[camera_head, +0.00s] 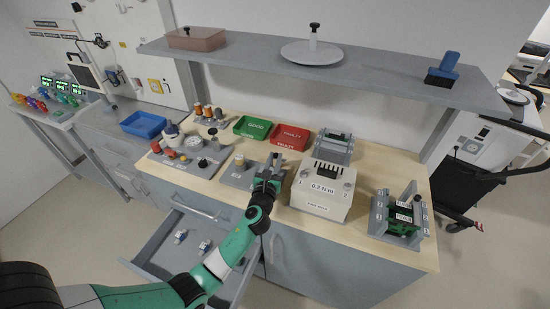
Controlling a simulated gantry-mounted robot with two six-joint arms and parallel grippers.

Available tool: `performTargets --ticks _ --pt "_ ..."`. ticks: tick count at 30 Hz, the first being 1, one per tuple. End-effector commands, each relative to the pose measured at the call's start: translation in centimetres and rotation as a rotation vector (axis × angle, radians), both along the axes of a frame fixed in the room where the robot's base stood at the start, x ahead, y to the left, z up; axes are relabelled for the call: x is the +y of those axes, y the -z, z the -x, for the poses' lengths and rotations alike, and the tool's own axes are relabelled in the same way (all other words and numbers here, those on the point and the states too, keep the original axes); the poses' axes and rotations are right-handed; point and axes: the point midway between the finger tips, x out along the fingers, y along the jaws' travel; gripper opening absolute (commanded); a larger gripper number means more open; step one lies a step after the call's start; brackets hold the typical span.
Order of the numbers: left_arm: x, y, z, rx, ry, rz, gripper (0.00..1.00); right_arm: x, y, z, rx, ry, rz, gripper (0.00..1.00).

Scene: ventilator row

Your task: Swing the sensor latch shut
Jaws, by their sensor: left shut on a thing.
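My left gripper (272,172) reaches over the bench from the front, with its jaws at a small grey fixture (236,178) left of the white 0.2 N m box. It is shut on a small part there, which appears to be the sensor latch. The jaws hide most of that part, so I cannot tell how far the latch is swung. My right gripper is out of view.
The white 0.2 N m box (322,190) stands close to the gripper's right. Behind are a green tray (252,128) and a red tray (290,137). A grey fixture with a green board (402,215) stands at right. An open drawer (165,255) lies below my arm.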

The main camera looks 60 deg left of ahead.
Motion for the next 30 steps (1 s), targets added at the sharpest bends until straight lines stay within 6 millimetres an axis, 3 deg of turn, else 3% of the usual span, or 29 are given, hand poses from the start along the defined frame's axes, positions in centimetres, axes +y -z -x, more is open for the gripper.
performTargets --ticks 9,15,20,30 --pt "0.4 -0.6 1.0 0.005 0.201 0.004 0.00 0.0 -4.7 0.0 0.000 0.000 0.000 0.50" --pt "0.8 -0.4 1.6 0.003 0.383 0.004 0.00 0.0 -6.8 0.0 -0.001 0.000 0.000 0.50" --pt "1.0 0.0 2.0 -0.001 0.534 0.001 0.00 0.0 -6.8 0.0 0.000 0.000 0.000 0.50" --pt "1.5 0.4 2.4 -0.004 0.791 -0.003 0.00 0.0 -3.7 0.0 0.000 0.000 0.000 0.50"
